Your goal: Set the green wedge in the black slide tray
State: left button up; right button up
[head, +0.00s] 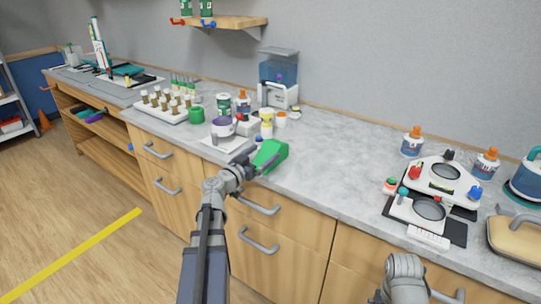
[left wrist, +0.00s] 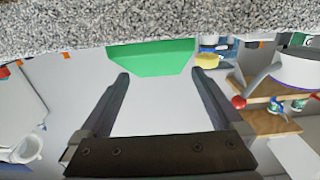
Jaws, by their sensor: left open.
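The green wedge (head: 270,156) stands near the front edge of the counter in the head view. In the left wrist view the wedge (left wrist: 150,57) hangs from the counter at the top of the picture, which appears inverted. My left gripper (head: 246,160) is close beside the wedge; in the left wrist view its two fingers (left wrist: 160,76) are apart, with the wedge at or just beyond their tips. I cannot make out a black slide tray for sure; a flat black base (head: 455,233) shows under the white instrument on the right. My right gripper is not in view.
A purple-topped device (head: 223,128), a green cup (head: 196,115) and small bottles stand behind and left of the wedge. A white instrument (head: 436,185) and orange-capped bottles (head: 412,142) stand at the right. The counter's middle (head: 335,150) is clear.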

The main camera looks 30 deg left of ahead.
aim_at(269, 150)
pick_arm(q)
jog(key=shift+w+d, duration=0.2)
jog(key=shift+w, duration=1.4)
jog(key=shift+w+d, duration=0.2)
jog(key=shift+w, duration=1.4)
jog(key=shift+s, duration=0.1)
jog(key=shift+c, duration=0.2)
jog(key=c, duration=1.2)
jog(key=shift+r, duration=0.1)
notch_tip(269, 150, up, 14)
jog(key=p, duration=1.4)
jog(key=shift+r+p, duration=0.2)
jog(key=shift+p, duration=0.1)
jog(key=shift+f, duration=0.1)
